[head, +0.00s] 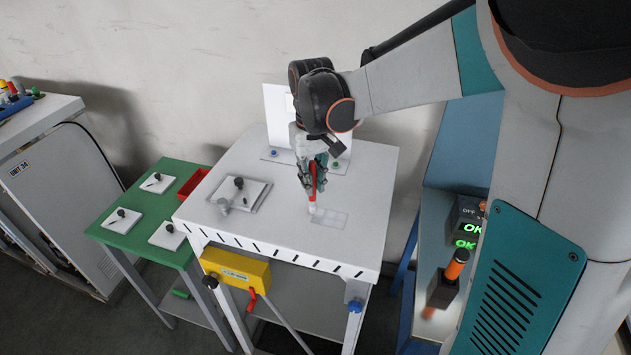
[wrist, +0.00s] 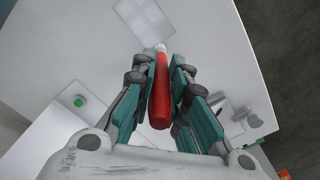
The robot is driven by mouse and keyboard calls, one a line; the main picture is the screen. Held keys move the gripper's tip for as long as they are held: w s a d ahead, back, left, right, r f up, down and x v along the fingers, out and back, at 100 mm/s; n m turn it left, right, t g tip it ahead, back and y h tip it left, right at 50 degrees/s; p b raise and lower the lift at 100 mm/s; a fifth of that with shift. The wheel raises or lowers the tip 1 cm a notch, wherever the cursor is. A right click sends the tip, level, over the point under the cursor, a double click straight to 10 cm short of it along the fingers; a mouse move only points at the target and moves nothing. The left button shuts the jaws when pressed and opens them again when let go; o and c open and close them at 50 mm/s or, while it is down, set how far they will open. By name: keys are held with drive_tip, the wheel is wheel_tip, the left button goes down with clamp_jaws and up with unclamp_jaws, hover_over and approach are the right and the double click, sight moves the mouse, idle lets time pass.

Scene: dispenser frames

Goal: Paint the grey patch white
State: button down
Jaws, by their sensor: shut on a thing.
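My gripper (head: 313,177) is shut on a red pen-like tool with a pale tip (head: 313,187), held roughly upright above the white table. In the wrist view the gripper (wrist: 164,75) has the red tool (wrist: 160,100) between its teal fingers. The grey patch (head: 332,218) is a faint light-grey rectangle on the table top. The tool's tip is by the patch's left end in the head view. The patch also shows in the wrist view (wrist: 146,16), just beyond the tip. I cannot tell whether the tip touches the surface.
A plate with a black knob (head: 252,196) lies left of my gripper on the white table (head: 375,165). An upright white panel (head: 276,115) stands behind. A green table (head: 125,238) holds knobbed plates and a red bin (head: 194,184). A box with green "OK" lights (head: 467,222) is at right.

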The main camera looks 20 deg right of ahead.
sight(310, 161)
drive_tip(key=shift+w+a+r+p, duration=0.2)
drive_tip(key=shift+a+r+p, duration=0.05)
drive_tip(key=shift+p, duration=0.1)
drive_tip(key=r, duration=0.1)
drive_tip(key=r+p, duration=0.1)
drive_tip(key=r, duration=0.1)
drive_tip(key=shift+s+d+r, duration=0.3)
drive_tip(key=shift+r, duration=0.05)
drive_tip(key=shift+w+a+r+p, duration=0.2)
drive_tip(key=shift+w+r+p, duration=0.05)
drive_tip(key=shift+r+p, duration=0.45)
drive_tip(key=shift+s+d+r+p, duration=0.15)
drive_tip(key=shift+r+p, duration=0.6)
drive_tip(key=shift+r, duration=0.55)
drive_tip(key=shift+r+p, duration=0.15)
drive_tip(key=shift+p, duration=0.7)
